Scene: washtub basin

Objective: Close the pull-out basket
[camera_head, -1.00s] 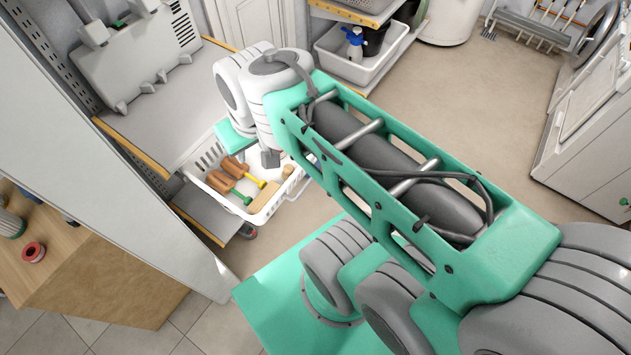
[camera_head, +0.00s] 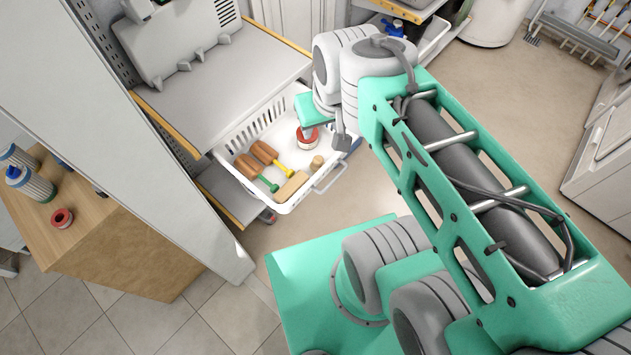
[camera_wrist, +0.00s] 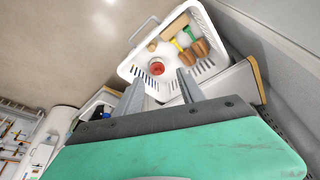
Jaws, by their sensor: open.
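The white pull-out basket (camera_head: 222,152) stands out from under the grey shelf of the rack, with its handle (camera_head: 329,178) at the front end. It holds wooden-handled tools with green and yellow parts, a wooden block and a red-and-white roll. In the wrist view the basket (camera_wrist: 207,32) lies ahead of my gripper (camera_wrist: 160,85), with its handle (camera_wrist: 143,31) at the far upper left. My gripper's two fingers are apart with nothing between them, pointing toward the basket's near side.
A grey shelf (camera_head: 215,85) with a wooden edge lies above the basket. A white panel (camera_head: 125,130) and a wooden cabinet (camera_head: 120,245) stand at left. A white appliance (camera_head: 605,150) stands at right. The floor (camera_head: 490,90) between is clear.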

